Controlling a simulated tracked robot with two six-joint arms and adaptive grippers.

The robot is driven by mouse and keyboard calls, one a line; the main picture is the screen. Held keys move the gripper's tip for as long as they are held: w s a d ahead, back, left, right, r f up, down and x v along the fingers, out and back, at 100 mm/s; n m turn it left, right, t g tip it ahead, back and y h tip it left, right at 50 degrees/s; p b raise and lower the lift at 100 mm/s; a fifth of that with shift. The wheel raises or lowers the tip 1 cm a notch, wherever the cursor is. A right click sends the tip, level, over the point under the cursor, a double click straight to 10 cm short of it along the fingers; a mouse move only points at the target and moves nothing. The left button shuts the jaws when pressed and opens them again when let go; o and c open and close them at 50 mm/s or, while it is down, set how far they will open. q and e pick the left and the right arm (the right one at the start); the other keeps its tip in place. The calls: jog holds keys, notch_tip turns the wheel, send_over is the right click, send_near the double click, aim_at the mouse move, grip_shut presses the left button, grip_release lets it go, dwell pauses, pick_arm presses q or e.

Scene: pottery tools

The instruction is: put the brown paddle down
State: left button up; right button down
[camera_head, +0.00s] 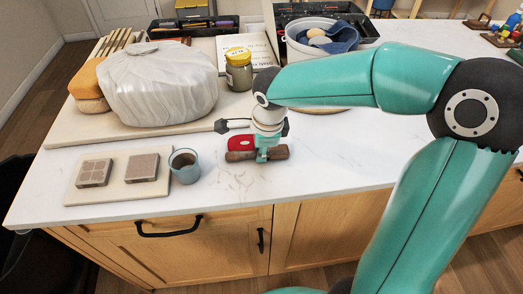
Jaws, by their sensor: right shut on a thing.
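The brown paddle (277,154) lies roughly level across the picture near the middle of the white counter. My right gripper (262,155) points down and is shut on it, covering part of its middle. The paddle is at or very close to the counter top; I cannot tell whether it touches. A red thing (240,142) shows right behind the paddle, partly hidden by the gripper. My left gripper is not in view.
A pale board (120,193) with two grey-brown blocks and a blue-grey cup (185,166) stand to the left. Behind are a plastic-wrapped lump (158,83), a yellow-lidded jar (238,72) and a white bucket (300,45). The counter's front edge is close, with bare counter between.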

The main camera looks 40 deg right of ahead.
jog(key=c, duration=1.2)
grip_release()
jog(key=shift+s+a+f, duration=0.1)
jog(key=shift+s+f, duration=0.15)
jog(key=shift+f, duration=0.3)
jog(key=shift+o, duration=0.7)
jog(key=shift+w+f, duration=0.1)
jog(key=shift+w, duration=0.1)
jog(key=shift+r, duration=0.2)
jog(key=shift+r+p, duration=0.2)
jog(key=shift+p, duration=0.15)
jog(key=shift+w+r+p, duration=0.1)
jog(key=shift+r+p, duration=0.65)
jog(key=shift+p, duration=0.2)
jog(key=v, duration=1.1)
jog(key=shift+r, duration=0.25)
